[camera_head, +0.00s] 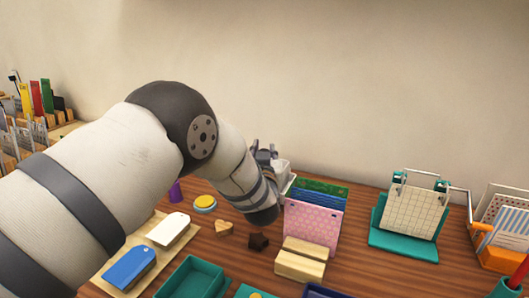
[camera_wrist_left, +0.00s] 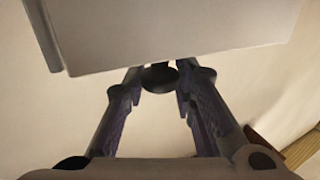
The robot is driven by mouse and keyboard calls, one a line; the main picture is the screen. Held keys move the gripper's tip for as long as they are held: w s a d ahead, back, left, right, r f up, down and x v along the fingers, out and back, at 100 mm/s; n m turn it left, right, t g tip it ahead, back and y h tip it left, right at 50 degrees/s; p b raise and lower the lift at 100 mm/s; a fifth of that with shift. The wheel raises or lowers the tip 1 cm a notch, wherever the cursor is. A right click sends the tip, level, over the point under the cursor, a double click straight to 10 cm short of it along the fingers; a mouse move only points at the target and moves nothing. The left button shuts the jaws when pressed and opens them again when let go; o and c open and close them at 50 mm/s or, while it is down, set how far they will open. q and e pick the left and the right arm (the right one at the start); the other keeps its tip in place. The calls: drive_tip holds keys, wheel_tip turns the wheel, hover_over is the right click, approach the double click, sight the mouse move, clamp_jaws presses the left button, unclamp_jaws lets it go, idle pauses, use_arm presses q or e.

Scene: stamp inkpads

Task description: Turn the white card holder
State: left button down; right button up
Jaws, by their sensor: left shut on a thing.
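The white card holder shows in the left wrist view as a broad white panel (camera_wrist_left: 170,28) across the top, between and beyond the fingers. My left gripper (camera_wrist_left: 160,78) is shut on its lower edge. In the head view my left gripper (camera_head: 266,158) is at the far end of my arm, behind the wrist. Only a small white part of the holder (camera_head: 284,168) shows there, just left of the upright coloured cards; my arm hides the rest. I cannot tell whether the holder touches the table. My right gripper is in neither view.
A pink card (camera_head: 313,222) stands before blue and green ones, close right of my wrist. Wooden blocks (camera_head: 300,263) lie in front. A teal stand (camera_head: 402,240) holds a grid card. A yellow-topped round pad (camera_head: 204,203) and a teal tray (camera_head: 190,280) are near my arm.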

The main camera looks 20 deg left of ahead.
use_arm(q)
drive_tip(key=c, duration=1.3)
unclamp_jaws()
drive_tip(key=shift+c, duration=0.2)
drive_tip(key=v, duration=1.2)
